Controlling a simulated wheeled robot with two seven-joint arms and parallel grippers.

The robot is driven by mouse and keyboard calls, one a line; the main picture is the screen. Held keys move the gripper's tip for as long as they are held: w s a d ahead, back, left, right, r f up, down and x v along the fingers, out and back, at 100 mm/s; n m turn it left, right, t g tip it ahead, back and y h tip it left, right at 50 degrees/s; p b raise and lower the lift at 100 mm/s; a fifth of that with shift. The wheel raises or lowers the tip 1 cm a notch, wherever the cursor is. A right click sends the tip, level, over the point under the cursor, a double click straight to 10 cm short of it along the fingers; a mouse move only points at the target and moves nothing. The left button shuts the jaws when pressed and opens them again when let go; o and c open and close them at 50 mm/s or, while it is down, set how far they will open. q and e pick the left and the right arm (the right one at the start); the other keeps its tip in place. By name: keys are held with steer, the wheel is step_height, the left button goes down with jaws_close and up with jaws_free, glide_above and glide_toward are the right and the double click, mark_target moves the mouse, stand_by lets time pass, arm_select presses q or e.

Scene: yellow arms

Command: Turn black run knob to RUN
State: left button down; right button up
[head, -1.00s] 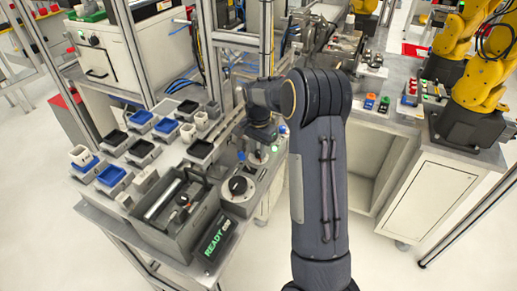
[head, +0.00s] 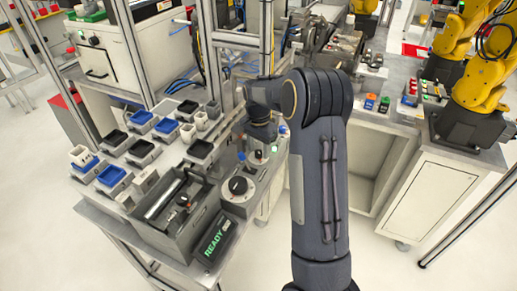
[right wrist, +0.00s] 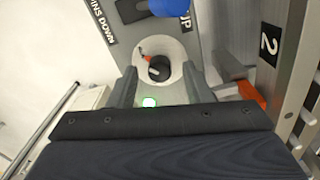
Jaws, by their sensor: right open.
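A black knob with a red-orange mark (right wrist: 160,68) sits on a round white dial in the right wrist view. My right gripper (right wrist: 159,76) is open, with one finger on each side of the dial and a gap to the knob on both sides. In the head view my right gripper (head: 260,148) points down over the grey control panel and mostly hides this knob. A second black knob on a white dial (head: 239,186) shows nearer on the same panel. No RUN lettering is readable. My left gripper is not in view.
A grey metal post (right wrist: 296,70) rises at the right. A READY display (head: 216,238) stands at the bench's front edge.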

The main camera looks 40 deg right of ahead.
mark_target(259, 152)
step_height(259, 152, up, 7)
steer(key=shift+r, duration=0.15)
stand_by(0.6)
